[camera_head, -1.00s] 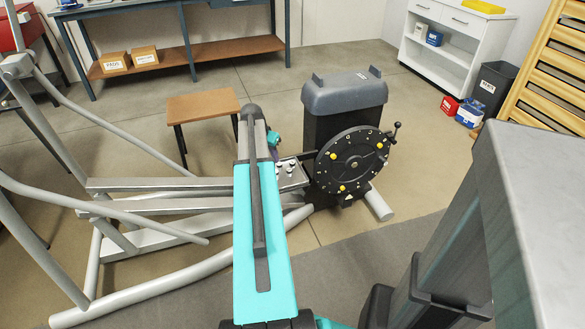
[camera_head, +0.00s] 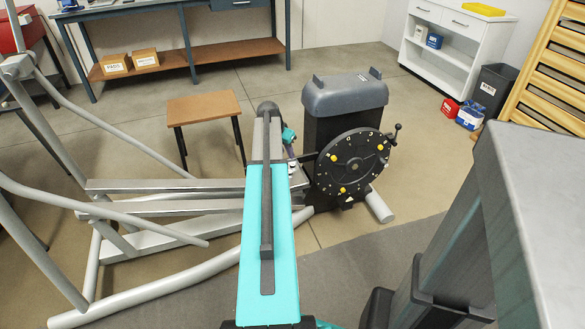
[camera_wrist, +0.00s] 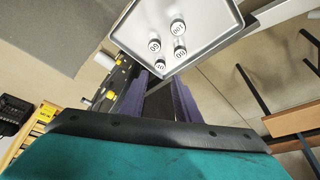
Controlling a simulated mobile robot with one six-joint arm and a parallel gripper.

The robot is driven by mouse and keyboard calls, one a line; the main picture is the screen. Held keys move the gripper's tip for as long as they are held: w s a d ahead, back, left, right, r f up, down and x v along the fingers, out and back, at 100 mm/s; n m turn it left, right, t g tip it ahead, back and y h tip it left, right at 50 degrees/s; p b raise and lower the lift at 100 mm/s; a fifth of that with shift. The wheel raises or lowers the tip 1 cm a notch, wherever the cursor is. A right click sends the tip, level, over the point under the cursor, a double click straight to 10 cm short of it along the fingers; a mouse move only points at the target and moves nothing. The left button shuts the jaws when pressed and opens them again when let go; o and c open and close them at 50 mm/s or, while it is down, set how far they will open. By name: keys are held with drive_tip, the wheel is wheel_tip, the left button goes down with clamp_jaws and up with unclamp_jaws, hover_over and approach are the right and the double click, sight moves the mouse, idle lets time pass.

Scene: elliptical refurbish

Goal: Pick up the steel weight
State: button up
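Several small steel weights with numbered white tops stand on a square grey tray (camera_wrist: 205,20) in the wrist view. One weight (camera_wrist: 177,27) appears to read 100, another (camera_wrist: 154,46) appears to read 50, and two more (camera_wrist: 180,53) (camera_wrist: 160,65) sit closer to my gripper. My gripper (camera_wrist: 161,88) has two purple fingers apart, with nothing seen between them. Its fingertips point at the tray's near edge, short of the weights. In the head view my arm hides most of the tray (camera_head: 299,178) and the weights.
A black disc (camera_head: 352,163) with yellow knobs and a dark housing (camera_head: 340,118) stand right of the tray. Grey elliptical frame tubes (camera_head: 150,185) run left. A brown stool (camera_head: 203,108) stands behind. Open floor lies beyond the stool.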

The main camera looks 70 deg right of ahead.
hover_over(292, 165)
drive_tip(key=a, duration=0.3)
drive_tip(key=f, duration=0.5)
drive_tip(key=shift+w+d+f, duration=0.1)
drive_tip(key=shift+w+d, duration=0.1)
drive_tip(key=shift+w, duration=0.1)
drive_tip(key=shift+x, duration=2.6)
drive_tip(key=shift+d, duration=0.1)
drive_tip(key=shift+c, duration=0.5)
clamp_jaws()
